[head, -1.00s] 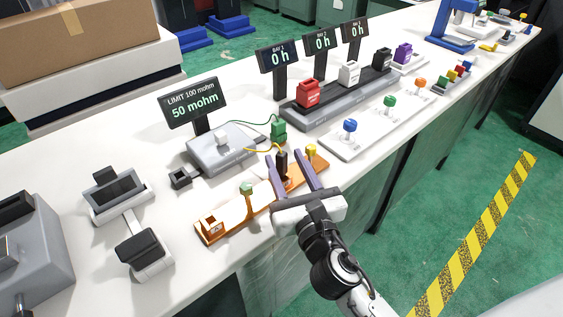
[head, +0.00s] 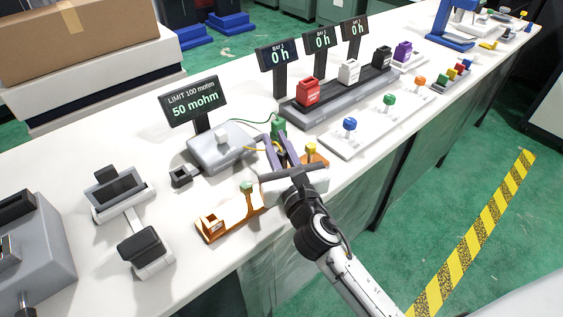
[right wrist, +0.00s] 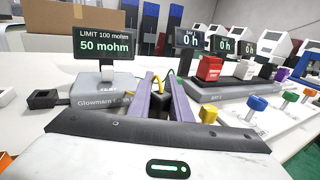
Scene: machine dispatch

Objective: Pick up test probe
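The test probe looks to be the black upright piece with a yellow wire, in the right wrist view (right wrist: 157,100) between my right gripper's fingers. My right gripper (head: 279,145) reaches over the orange-brown fixture (head: 214,228); its purple fingers also show in the right wrist view (right wrist: 162,84). The fingers stand apart, one on each side of the black piece, and I see no clear grip. In the head view the fingers mostly hide this piece. A green block (head: 278,126) with a green wire stands just beyond the fingertips. My left gripper is not in view.
A grey meter (head: 212,153) with a display reading 50 mohm (head: 193,100) stands to the left. A dark rack (head: 330,100) with coloured blocks and a pale strip with coloured knobs (head: 365,135) lie to the right. The table's front edge is near my arm.

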